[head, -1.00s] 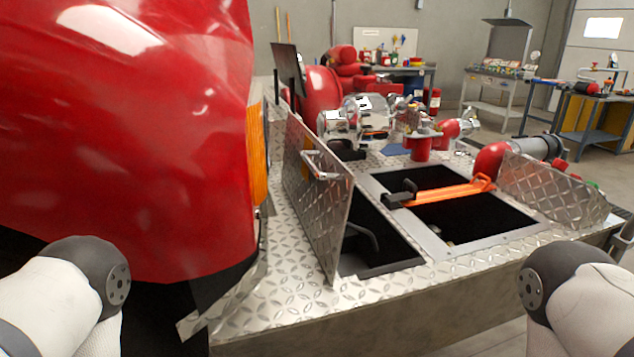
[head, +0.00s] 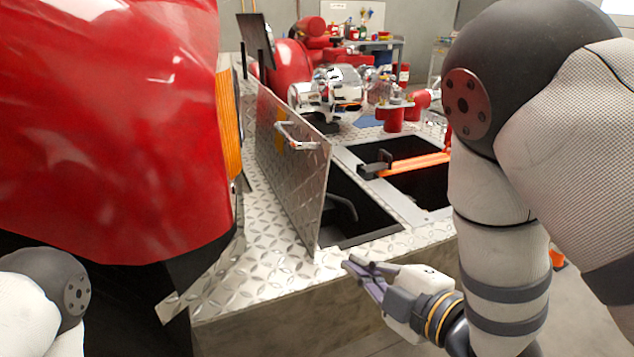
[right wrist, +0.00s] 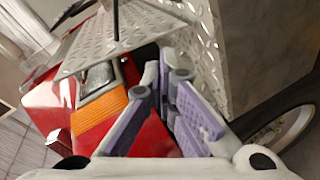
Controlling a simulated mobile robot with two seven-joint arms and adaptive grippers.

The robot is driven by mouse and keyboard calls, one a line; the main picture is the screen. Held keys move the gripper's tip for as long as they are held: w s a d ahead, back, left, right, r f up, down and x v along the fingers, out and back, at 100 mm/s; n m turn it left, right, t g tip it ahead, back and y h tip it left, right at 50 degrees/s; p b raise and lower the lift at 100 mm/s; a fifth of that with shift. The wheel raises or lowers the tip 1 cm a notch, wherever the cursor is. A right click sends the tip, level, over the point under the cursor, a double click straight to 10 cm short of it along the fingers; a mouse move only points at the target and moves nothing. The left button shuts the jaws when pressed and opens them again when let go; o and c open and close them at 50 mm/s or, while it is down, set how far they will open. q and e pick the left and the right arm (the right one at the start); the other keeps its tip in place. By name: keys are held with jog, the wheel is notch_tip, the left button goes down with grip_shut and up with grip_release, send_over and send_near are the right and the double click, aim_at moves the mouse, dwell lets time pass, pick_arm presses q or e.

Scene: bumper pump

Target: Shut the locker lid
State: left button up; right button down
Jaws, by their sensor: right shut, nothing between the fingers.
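The locker lid (head: 290,170) is a diamond-plate panel with a silver handle (head: 296,137) near its top. It stands upright, open, at the left side of the locker opening (head: 352,205), which is dark inside. My right gripper (head: 352,270) is low in front of the bumper's front edge, right of the lid's near bottom corner and apart from it. Its fingers are together and empty. In the right wrist view the purple-padded fingers (right wrist: 172,95) point toward diamond plate and the red truck body. My left gripper is out of view; only part of my left arm shows.
The red truck body (head: 110,120) rises close to the left of the lid. An orange bar (head: 415,163) lies across the second opening to the right. Chrome and red pump fittings (head: 335,95) stand behind. The diamond-plate deck (head: 275,262) is clear near the lid's base.

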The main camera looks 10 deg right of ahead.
jog(key=w+a+r+n+t+y, duration=0.1)
jog(key=a+r+n+y, duration=0.4)
jog(key=r, duration=0.5)
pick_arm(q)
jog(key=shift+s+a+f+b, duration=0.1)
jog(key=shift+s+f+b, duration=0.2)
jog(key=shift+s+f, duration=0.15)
pick_arm(e)
jog(key=w+h, duration=0.1)
jog(key=w, duration=0.8)
jog(key=shift+a+f+n, duration=0.25)
jog(key=shift+a+n, duration=0.05)
jog(key=shift+a, duration=0.1)
